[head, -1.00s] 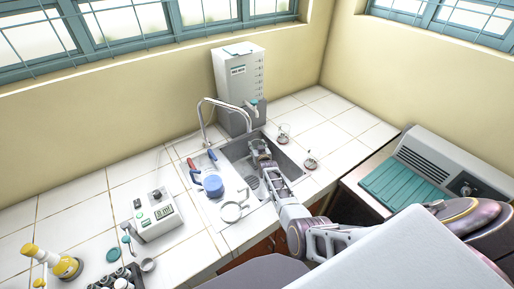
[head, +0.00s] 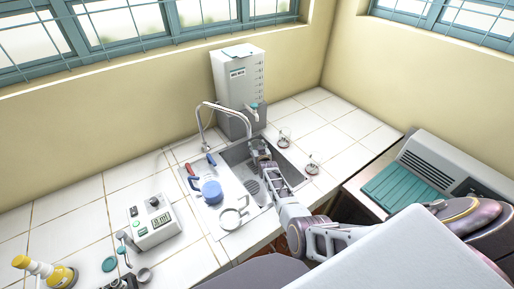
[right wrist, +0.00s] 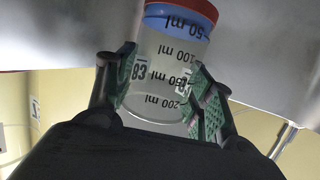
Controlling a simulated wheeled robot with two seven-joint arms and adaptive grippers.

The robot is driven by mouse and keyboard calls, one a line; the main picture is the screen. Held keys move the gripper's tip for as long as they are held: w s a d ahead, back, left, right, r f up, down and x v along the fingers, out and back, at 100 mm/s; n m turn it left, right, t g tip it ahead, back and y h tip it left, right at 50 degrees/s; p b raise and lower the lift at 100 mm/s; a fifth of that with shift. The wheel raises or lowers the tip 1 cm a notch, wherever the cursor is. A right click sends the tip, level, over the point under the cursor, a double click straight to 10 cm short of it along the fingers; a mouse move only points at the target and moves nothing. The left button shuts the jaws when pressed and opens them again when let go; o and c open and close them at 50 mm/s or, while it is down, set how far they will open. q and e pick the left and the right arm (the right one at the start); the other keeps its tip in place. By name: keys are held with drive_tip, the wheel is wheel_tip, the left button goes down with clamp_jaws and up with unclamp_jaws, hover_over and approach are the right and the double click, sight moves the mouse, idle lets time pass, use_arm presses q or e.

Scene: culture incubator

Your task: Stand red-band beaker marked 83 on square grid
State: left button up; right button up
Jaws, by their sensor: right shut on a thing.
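The clear beaker marked 83 (right wrist: 160,75) is between the green-padded fingers of my right gripper (right wrist: 163,92) in the right wrist view. Its volume marks read upside down there, and red and blue colour shows around its upper end in the picture. My right gripper is shut on it. In the head view the right gripper (head: 260,152) is over the back part of the sink, under the tap, and the beaker is too small to make out. I cannot pick out the square grid. My left gripper is not in view.
The sink (head: 237,155) has a curved tap (head: 203,118) and a tall grey dispenser (head: 238,85) behind it. Two small glass vessels stand right of it, one here (head: 314,163). A blue-lidded pot (head: 211,191) and a white ring-shaped item (head: 231,219) lie left. A meter (head: 154,222) stands further left.

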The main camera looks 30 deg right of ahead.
drive_tip(key=shift+f, duration=2)
drive_tip(key=shift+f+b, duration=1.1)
drive_tip(key=shift+f, duration=0.1)
drive_tip(key=shift+f+b, duration=0.6)
drive_tip(key=shift+b, duration=0.05)
drive_tip(key=o, duration=1.2)
drive_tip(key=shift+r, duration=0.3)
drive_tip(key=shift+r, duration=4.75)
